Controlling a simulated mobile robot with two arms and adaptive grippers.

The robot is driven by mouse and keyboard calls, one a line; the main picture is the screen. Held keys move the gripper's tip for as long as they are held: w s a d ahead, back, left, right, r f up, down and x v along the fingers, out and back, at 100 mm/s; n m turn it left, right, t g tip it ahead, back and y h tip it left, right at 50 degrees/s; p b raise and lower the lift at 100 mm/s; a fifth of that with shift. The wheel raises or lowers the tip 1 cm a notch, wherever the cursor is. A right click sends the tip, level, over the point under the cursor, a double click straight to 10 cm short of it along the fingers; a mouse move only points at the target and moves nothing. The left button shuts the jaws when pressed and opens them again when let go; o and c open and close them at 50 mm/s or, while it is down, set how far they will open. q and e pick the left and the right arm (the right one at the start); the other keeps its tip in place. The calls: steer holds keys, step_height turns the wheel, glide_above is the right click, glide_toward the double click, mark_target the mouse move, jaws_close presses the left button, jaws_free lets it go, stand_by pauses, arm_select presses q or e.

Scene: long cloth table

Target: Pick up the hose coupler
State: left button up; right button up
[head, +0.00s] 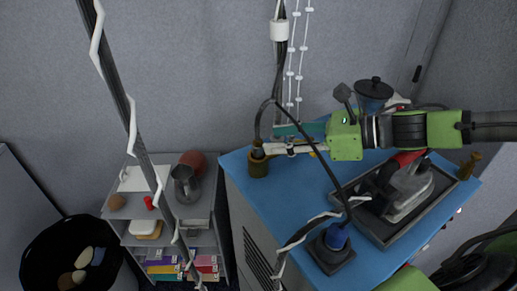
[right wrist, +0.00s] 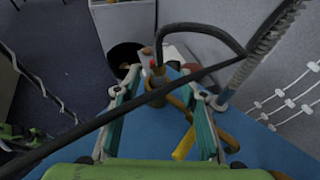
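The likely hose coupler, a brownish-brass cylinder (head: 258,166), stands upright at the left corner of the blue top (head: 290,205), with a dark hose rising from its upper end. In the right wrist view, the coupler (right wrist: 157,92) shows between the fingertips, with a red bit near its top. My right gripper (head: 280,149) reaches in from the right, fingers pointing at the coupler. Its fingers (right wrist: 160,90) are spread, with visible gaps to the coupler on both sides. My left gripper is not in view.
A dark tray (head: 385,238) holding a grey tool with a red handle lies on the blue top. A blue-and-black stand (head: 333,250) is at the front. A shelf (head: 165,225) with a jug stands left. A dark round bin (head: 65,255) is farther left. Cables hang across.

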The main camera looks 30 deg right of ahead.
mark_target(262, 140)
steer(key=shift+w+a, duration=0.15)
steer(key=shift+a, duration=0.15)
steer(key=shift+x, duration=2.55)
steer(key=shift+d, duration=0.1)
jaws_close()
